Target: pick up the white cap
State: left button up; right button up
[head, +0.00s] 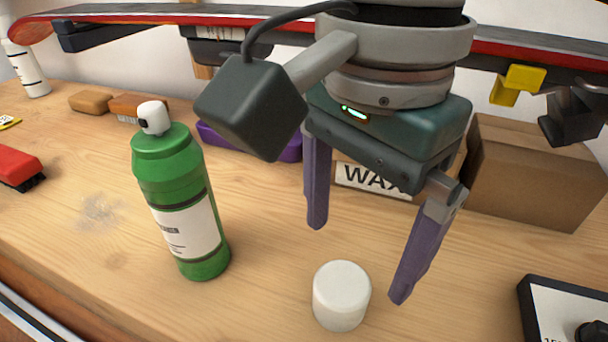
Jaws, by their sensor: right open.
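The white cap (341,296) is a short round cylinder standing on the wooden bench, near the front and right of the middle in the head view. My right gripper (358,258) comes down from above with two purple fingers spread wide. It is open and empty. In the picture its fingertips are above and to either side of the cap, apart from it. A green bottle (170,190) with a white label and a small white spray top stands to the left of the cap. My left gripper is not in view.
A cardboard box (535,175) and a "WAX" label (368,178) are behind the gripper. A purple container (245,143) is partly hidden. A red brush (18,167) lies at left. A dark-framed device (560,310) is at lower right. A red-edged board (130,14) spans the top.

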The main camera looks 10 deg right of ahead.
aim_at(346, 279)
jog(key=shift+s+a+f, duration=0.15)
jog(key=shift+f, duration=0.8)
jog(key=f, duration=0.5)
jog(key=shift+w+f+p, duration=0.2)
jog(key=shift+p, duration=0.2)
jog(key=shift+c, duration=0.2)
jog(key=c, duration=0.8)
